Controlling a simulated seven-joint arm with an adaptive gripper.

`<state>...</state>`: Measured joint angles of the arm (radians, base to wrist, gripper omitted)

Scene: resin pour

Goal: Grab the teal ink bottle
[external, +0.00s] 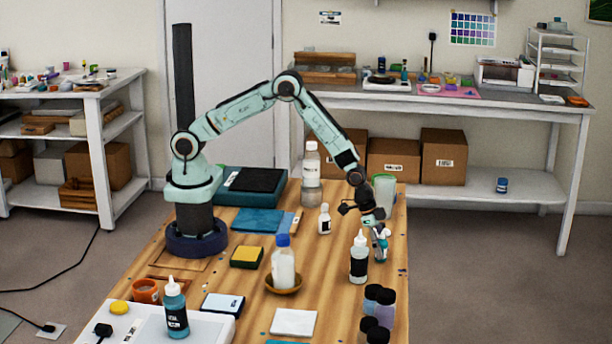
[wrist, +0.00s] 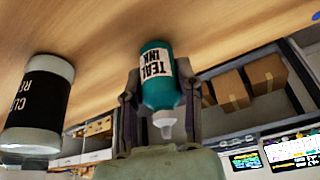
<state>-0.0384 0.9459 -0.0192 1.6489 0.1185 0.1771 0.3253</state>
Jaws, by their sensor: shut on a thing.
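The teal ink bottle (wrist: 158,75) has a white label reading "TEAL INK" and a white nozzle. In the wrist view it sits between the two fingers of my gripper (wrist: 160,100), which is shut on it. In the external view my gripper (external: 380,228) is at the right side of the table, and the bottle (external: 381,246) shows only in part below and behind the fingers. Its base is at or close to the wooden tabletop; I cannot tell if it touches.
A white bottle with a black label (external: 359,259) stands just left of my gripper; it also shows in the wrist view (wrist: 39,105). A translucent cup (external: 384,192) is behind. Black-capped jars (external: 385,308) stand in front. Another teal bottle (external: 176,312) stands front left.

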